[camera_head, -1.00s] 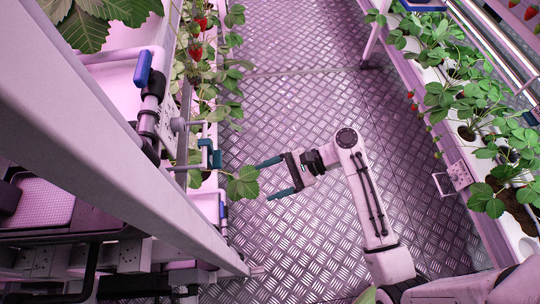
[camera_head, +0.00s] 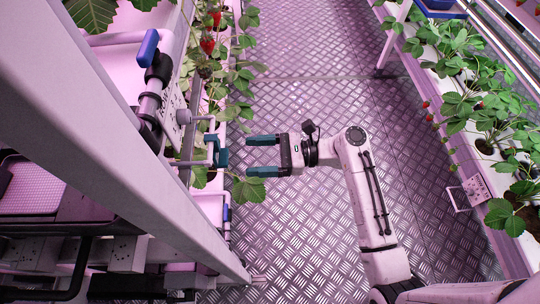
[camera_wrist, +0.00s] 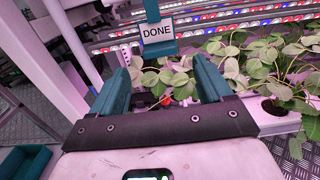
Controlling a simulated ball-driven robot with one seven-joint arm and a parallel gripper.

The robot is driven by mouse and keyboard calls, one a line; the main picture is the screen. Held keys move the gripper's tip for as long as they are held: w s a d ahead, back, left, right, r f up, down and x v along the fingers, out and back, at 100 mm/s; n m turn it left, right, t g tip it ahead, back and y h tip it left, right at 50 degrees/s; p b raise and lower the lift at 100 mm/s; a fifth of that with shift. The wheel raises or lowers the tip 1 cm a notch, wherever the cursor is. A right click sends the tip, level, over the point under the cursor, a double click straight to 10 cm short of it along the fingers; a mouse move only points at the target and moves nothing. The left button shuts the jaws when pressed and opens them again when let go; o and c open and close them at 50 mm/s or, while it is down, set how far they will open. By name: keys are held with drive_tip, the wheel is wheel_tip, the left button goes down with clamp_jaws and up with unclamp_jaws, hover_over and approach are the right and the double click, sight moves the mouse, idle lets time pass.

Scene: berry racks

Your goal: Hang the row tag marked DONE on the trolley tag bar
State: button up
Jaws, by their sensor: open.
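The row tag (camera_wrist: 157,32) has a white face reading DONE, framed by teal parts above and below. It stands upright ahead of my gripper, at the top middle of the wrist view. In the head view a teal piece (camera_head: 218,151), seemingly the tag's body, sits at a thin rail beside the left rack. My gripper (camera_head: 248,156) is open and empty, its two teal fingers pointing left towards that piece with a gap between. In the wrist view the fingers (camera_wrist: 163,72) stand apart, below the tag and to either side. I cannot tell which rail is the trolley tag bar.
A pale post (camera_head: 110,150) crosses the left side. Strawberry leaves (camera_head: 248,190) hang close by the gripper's lower finger. A perforated plate (camera_head: 476,189) with a wire loop is on the right rack. The patterned metal floor (camera_head: 310,90) between the racks is clear.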

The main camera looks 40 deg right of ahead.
sight(218, 153)
drive_tip(key=p+x, duration=0.1)
drive_tip(key=x, duration=0.6)
idle(0.4)
drive_tip(key=c, duration=1)
drive_tip(key=shift+o, duration=0.2)
drive_tip(key=shift+r+p, duration=1.05)
drive_tip(key=shift+p, duration=0.45)
drive_tip(key=p+v, duration=0.3)
drive_tip(key=v, duration=0.4)
idle(0.3)
